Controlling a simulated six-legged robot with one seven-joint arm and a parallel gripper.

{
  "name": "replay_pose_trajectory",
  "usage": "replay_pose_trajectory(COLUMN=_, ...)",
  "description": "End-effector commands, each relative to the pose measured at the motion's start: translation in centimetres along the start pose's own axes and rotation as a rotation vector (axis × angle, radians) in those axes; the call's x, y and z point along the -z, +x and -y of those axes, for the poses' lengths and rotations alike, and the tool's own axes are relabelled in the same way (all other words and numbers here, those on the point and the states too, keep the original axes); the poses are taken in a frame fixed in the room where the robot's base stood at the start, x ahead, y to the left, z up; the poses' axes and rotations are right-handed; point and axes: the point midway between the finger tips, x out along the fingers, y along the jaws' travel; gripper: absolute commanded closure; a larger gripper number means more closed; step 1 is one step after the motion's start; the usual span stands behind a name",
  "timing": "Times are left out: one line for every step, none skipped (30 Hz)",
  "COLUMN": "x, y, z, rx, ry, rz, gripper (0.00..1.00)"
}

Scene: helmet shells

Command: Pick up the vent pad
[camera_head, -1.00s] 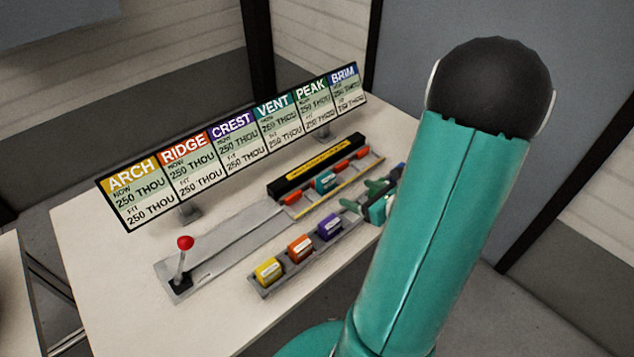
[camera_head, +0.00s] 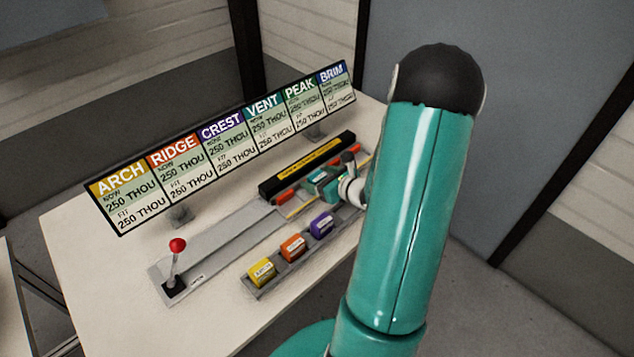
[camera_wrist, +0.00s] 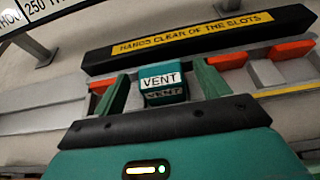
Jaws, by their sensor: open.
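The vent pad (camera_wrist: 164,84) is a teal block with a white VENT label, sitting in the slotted rail behind the front tray. In the wrist view my gripper (camera_wrist: 164,71) is open, with one green finger on each side of the pad. Small gaps show between the fingers and the pad, so it is not gripped. In the head view my gripper (camera_head: 330,187) is over the rail, and my arm and wrist hide part of that area.
A black bar with a yellow warning label (camera_head: 308,170) runs behind the slots, with orange blocks (camera_wrist: 290,50) beside the pad. A front tray holds yellow (camera_head: 261,271), orange (camera_head: 293,247) and purple (camera_head: 321,224) pads. A red-knobbed lever (camera_head: 177,246) and a sign board (camera_head: 224,150) stand left and behind.

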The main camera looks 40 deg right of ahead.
Motion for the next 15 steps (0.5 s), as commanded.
replay_pose_trajectory(x=0.08, y=0.60, z=0.00, rx=0.000, ry=0.002, rz=-0.001, gripper=0.25)
replay_pose_trajectory(x=0.06, y=0.82, z=-0.01, rx=0.000, ry=0.002, rz=0.000, gripper=0.25)
replay_pose_trajectory(x=0.04, y=1.01, z=-0.01, rx=0.000, ry=0.002, rz=0.000, gripper=0.25)
replay_pose_trajectory(x=0.03, y=1.07, z=0.00, rx=0.000, ry=0.002, rz=0.000, gripper=0.25)
replay_pose_trajectory(x=0.03, y=1.08, z=0.00, rx=0.000, ry=0.001, rz=0.000, gripper=0.25)
replay_pose_trajectory(x=0.02, y=1.06, z=0.01, rx=0.001, ry=0.001, rz=0.000, gripper=0.25)
replay_pose_trajectory(x=0.02, y=1.04, z=0.01, rx=0.001, ry=0.001, rz=0.000, gripper=0.25)
replay_pose_trajectory(x=0.02, y=1.04, z=0.01, rx=0.001, ry=0.001, rz=0.000, gripper=0.25)
replay_pose_trajectory(x=0.03, y=1.03, z=0.01, rx=0.001, ry=0.001, rz=0.000, gripper=0.27)
replay_pose_trajectory(x=0.03, y=1.03, z=0.01, rx=0.001, ry=0.001, rz=0.000, gripper=0.33)
replay_pose_trajectory(x=0.03, y=1.02, z=0.01, rx=0.001, ry=0.001, rz=0.000, gripper=0.39)
replay_pose_trajectory(x=0.03, y=1.02, z=0.01, rx=0.001, ry=0.001, rz=0.000, gripper=0.47)
replay_pose_trajectory(x=0.03, y=1.01, z=0.01, rx=0.001, ry=0.001, rz=0.000, gripper=0.53)
replay_pose_trajectory(x=0.03, y=1.01, z=0.01, rx=0.001, ry=0.001, rz=0.000, gripper=0.59)
replay_pose_trajectory(x=0.04, y=1.01, z=0.01, rx=0.001, ry=0.001, rz=0.000, gripper=0.67)
